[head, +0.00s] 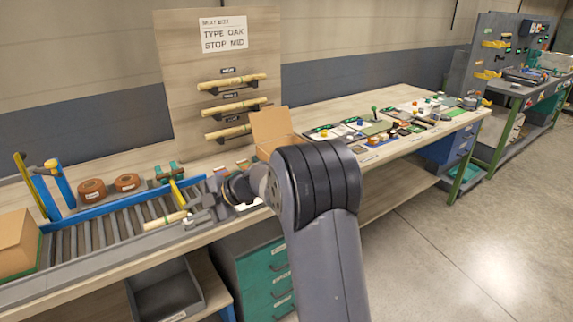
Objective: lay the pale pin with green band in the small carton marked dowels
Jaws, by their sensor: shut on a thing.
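My gripper (190,220) is over the roller conveyor, shut on a pale wooden pin (170,219). The pin sticks out to the left of the jaws, with its other end hidden by them. Its green band is too small to make out. An open brown carton (272,126) stands on the bench behind my arm, its lower part partly hidden by my arm. Another brown carton (14,245) is at the far left end of the conveyor. I cannot read a dowels mark on either one.
The roller conveyor (95,236) has blue rails, with yellow and blue posts (58,182) at left. Two brown rolls (127,182) sit behind it. A board (220,50) holds several pale rods. Small parts and cards crowd the bench to the right.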

